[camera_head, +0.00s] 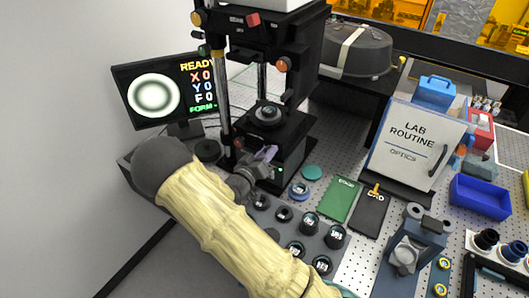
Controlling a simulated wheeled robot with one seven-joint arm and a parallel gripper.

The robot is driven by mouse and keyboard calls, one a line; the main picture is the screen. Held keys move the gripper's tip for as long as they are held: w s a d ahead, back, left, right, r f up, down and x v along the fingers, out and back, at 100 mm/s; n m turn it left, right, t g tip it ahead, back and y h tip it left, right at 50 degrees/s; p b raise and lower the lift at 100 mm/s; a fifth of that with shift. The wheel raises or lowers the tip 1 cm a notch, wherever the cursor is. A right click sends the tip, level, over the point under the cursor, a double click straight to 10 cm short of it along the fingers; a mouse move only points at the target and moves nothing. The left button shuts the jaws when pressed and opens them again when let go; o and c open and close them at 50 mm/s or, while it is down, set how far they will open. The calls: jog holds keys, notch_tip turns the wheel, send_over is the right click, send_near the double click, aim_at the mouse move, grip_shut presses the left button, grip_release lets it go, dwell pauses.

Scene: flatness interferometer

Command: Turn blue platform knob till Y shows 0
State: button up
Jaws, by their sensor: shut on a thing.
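The black interferometer stand (292,147) is left of centre, with a round lens part (267,113) on its platform. My gripper (263,160) is at the front of the platform, shut on what seems to be the blue platform knob. The fingers hide most of the knob; only a small bluish-purple patch shows there. The monitor (153,93) at the left shows READY, X 0, Y 0, F 0 and a FORM line, with centred round rings.
Several dark round parts stand in a grey tray (271,233) right of my arm. Orange and red knobs stick out from the upper stand.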

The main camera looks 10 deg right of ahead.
dwell(0.3)
jog(key=o, duration=1)
jog(key=shift+c, duration=0.2)
jog(key=shift+a, duration=0.1)
jog(key=b+v, duration=0.5)
jog(key=v, duration=1.2)
jog(key=shift+a+r, duration=0.1)
